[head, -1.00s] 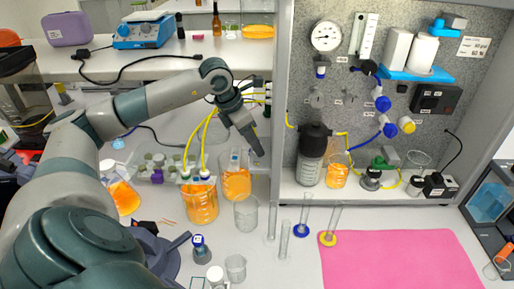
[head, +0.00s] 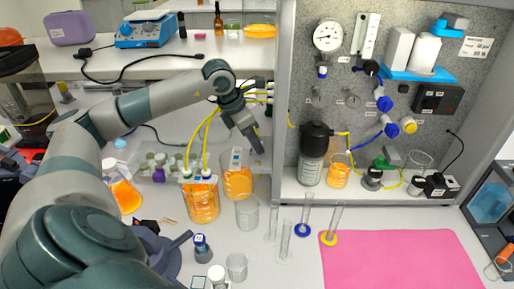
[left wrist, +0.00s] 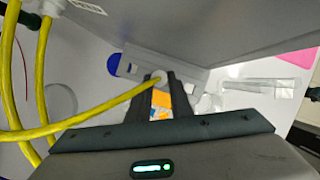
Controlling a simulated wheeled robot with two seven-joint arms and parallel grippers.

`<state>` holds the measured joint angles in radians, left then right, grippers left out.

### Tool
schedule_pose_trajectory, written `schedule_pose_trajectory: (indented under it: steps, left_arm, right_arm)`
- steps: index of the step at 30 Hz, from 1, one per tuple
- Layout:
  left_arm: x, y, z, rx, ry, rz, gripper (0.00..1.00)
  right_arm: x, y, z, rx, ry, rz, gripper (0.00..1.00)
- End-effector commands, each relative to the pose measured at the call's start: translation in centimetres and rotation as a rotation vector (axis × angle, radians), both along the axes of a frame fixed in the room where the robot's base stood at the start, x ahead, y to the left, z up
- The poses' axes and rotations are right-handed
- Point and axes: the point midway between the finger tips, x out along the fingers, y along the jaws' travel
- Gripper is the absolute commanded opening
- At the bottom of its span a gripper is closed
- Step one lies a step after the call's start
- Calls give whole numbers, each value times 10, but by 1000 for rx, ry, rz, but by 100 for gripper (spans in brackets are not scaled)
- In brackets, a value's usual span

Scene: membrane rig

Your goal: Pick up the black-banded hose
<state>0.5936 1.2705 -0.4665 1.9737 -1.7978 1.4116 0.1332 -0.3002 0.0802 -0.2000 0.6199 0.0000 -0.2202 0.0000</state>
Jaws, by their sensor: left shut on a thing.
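My left gripper (head: 257,148) points down beside the left edge of the cabinet, above the worktop. In the left wrist view its fingers (left wrist: 160,92) are shut on a yellow hose (left wrist: 122,98), which runs in from the left and ends at the fingertips. I cannot make out a black band on it there; the fingers cover part of its end. In the head view, several yellow hoses (head: 209,127) hang by the gripper's wrist, some running down into a beaker of orange liquid (head: 203,203). My right gripper is not in view.
An orange-filled container (head: 237,183) stands just below the gripper, with an empty beaker (head: 247,214) in front. Glass cylinders (head: 304,215) stand near a pink mat (head: 400,262). The cabinet (head: 282,120) blocks the right side.

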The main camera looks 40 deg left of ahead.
Motion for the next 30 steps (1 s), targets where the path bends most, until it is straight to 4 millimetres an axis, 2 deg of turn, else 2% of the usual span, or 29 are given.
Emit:
schedule_pose_trajectory:
  steps: [8,13,20,30]
  left_arm:
    - [1,0,8,0,-2,0,0]
    - [1,0,23,0,-4,-1,0]
    - [1,0,58,-1,-7,0,0]
    - [1,0,119,-1,-6,0,0]
  right_arm:
    - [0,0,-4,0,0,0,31]
    - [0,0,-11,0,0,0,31]
    - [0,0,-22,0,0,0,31]
    - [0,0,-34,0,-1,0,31]
